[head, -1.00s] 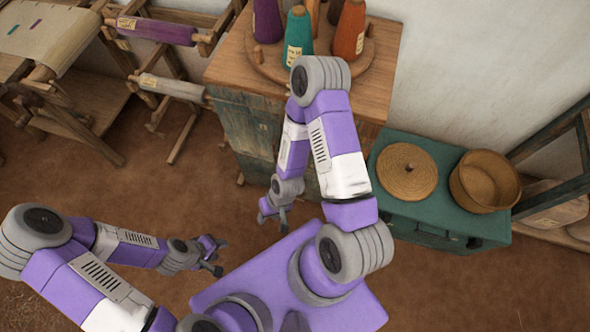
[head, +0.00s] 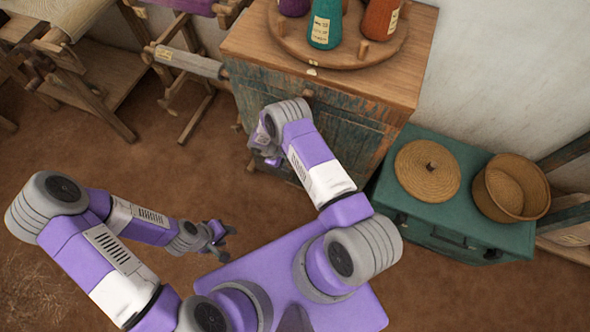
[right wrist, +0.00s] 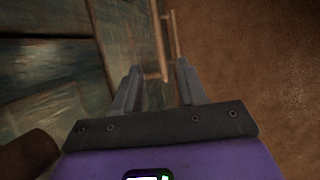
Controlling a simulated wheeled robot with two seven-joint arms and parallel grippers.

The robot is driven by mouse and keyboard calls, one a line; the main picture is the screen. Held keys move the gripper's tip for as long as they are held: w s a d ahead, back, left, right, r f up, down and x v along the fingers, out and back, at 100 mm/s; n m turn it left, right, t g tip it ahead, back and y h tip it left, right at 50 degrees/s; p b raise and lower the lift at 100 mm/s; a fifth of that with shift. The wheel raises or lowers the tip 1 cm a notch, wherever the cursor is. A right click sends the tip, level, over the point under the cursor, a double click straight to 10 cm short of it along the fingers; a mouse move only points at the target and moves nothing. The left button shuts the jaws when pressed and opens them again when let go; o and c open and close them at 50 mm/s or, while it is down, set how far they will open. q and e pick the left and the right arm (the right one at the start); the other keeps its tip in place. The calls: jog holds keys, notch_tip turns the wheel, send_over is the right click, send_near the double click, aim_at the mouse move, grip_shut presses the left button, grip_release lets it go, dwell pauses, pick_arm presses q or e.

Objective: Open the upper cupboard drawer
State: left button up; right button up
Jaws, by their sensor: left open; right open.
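The cupboard has a worn teal-painted front (head: 345,125) under a wooden top (head: 390,82). My right gripper (head: 262,158) is low at the cupboard's front left, partly hidden by its own wrist. In the right wrist view the right gripper (right wrist: 158,84) is open, with nothing held. A slim wooden bar handle (right wrist: 160,45) shows beyond and between its fingertips; I cannot tell how far off it is. Weathered panels (right wrist: 55,65) fill the left of that view. The drawer's edges are not clear. My left gripper (head: 220,242) is open and empty over the floor.
A round wooden stand (head: 340,50) with coloured yarn cones is on the cupboard top. A teal chest (head: 470,235) with a woven lid (head: 427,170) and basket (head: 511,187) stands to the right. Loom frames (head: 75,75) stand at left. The brown floor (head: 150,180) between is clear.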

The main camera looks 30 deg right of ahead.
jog(key=b+x, duration=0.2)
jog(key=x, duration=0.5)
jog(key=shift+d+f, duration=0.1)
jog(key=shift+f, duration=0.1)
grip_shut()
